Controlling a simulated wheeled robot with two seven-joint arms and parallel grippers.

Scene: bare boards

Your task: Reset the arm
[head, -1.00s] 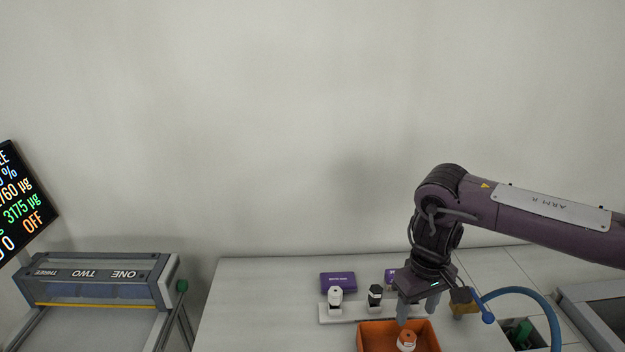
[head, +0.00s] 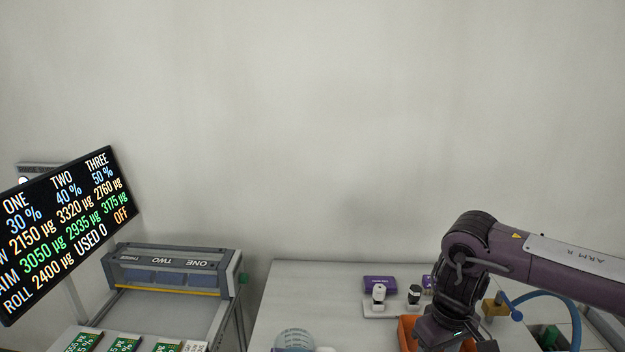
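My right arm comes in from the right in the head view, with its purple forearm across the right side. My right gripper (head: 458,346) points down over the orange bin (head: 404,330) at the bottom edge. Its fingertips are cut off or hidden, so I cannot tell whether it is open or shut. The bin's inside is mostly hidden by the gripper. My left arm and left gripper are not in view.
A purple box (head: 380,283) lies behind.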

